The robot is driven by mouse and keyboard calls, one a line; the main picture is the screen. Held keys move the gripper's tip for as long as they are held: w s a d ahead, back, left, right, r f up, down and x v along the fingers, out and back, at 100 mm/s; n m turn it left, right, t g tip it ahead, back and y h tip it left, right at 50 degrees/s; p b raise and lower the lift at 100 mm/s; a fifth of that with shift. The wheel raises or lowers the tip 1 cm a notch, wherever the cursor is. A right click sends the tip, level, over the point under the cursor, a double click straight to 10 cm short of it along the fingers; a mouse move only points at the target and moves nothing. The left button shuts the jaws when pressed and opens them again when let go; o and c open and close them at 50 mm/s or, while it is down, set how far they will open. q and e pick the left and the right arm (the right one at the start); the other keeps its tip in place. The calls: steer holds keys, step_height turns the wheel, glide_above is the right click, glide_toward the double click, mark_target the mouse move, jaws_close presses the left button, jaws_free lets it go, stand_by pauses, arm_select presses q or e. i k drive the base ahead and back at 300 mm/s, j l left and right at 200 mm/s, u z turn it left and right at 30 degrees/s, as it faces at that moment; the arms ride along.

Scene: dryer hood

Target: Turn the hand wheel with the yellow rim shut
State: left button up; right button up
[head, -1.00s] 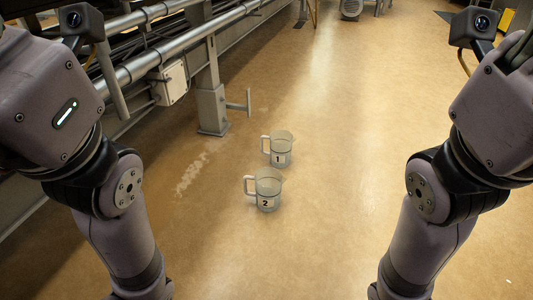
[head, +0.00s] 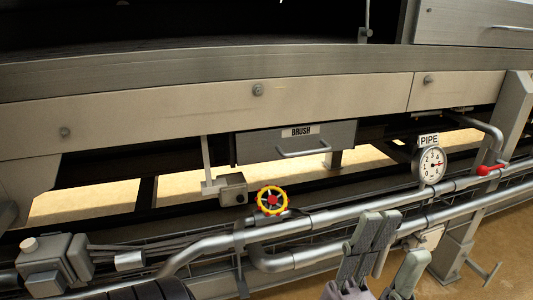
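A round gauge (head: 430,164) under a PIPE sign (head: 429,140) stands right of the wheel. A red lever (head: 490,170) sits farther right. A BRUSH drawer (head: 296,142) is above and behind the wheel. Steel pipes (head: 325,217) run across in front; a grey box (head: 232,188) is left of the wheel.

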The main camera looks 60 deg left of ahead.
mark_target(271, 201)
steer(key=u, duration=1.6)
